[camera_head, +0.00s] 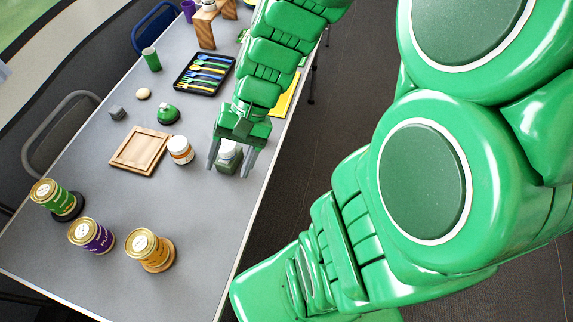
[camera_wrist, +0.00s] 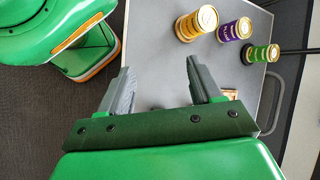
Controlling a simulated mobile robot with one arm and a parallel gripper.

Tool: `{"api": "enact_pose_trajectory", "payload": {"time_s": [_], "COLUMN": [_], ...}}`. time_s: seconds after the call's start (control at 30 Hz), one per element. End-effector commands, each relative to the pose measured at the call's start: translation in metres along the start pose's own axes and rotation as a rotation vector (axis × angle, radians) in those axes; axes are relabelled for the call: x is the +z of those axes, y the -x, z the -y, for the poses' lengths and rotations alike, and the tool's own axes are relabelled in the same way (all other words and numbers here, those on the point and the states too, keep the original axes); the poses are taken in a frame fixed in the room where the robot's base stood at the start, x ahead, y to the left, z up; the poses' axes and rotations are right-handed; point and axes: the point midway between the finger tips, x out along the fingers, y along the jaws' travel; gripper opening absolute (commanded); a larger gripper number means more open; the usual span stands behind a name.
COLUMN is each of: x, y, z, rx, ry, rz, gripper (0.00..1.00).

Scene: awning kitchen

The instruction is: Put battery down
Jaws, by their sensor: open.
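My gripper (camera_head: 232,166) is over the near right part of the grey table, close to its edge. Its two grey fingers are spread apart, and they also show in the wrist view (camera_wrist: 162,82). A small grey-green object with a pale top (camera_head: 229,156) is between or just behind the fingers in the head view. It may be the battery, but I cannot tell for sure. It appears to stand on the table, partly covered by the gripper. I cannot tell if a finger touches it. In the wrist view no object shows between the fingers.
The grey table (camera_head: 190,215) has free room at its front. A white-lidded jar (camera_head: 180,150) and a wooden tray (camera_head: 140,150) are left of my gripper. Several cans, one with a purple label (camera_head: 91,236), stand in front. A black cutlery tray (camera_head: 205,73) lies farther back.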

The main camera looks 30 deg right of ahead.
Motion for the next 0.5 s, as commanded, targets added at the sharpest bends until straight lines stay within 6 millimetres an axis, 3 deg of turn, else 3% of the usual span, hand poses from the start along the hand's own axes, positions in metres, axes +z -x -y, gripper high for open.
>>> {"api": "enact_pose_trajectory", "payload": {"time_s": [0.5], "x": [0.073], "y": [0.041], "z": [-0.049], "rx": [0.413], "ry": [0.278], "rz": [-0.107], "gripper": [0.64]}}
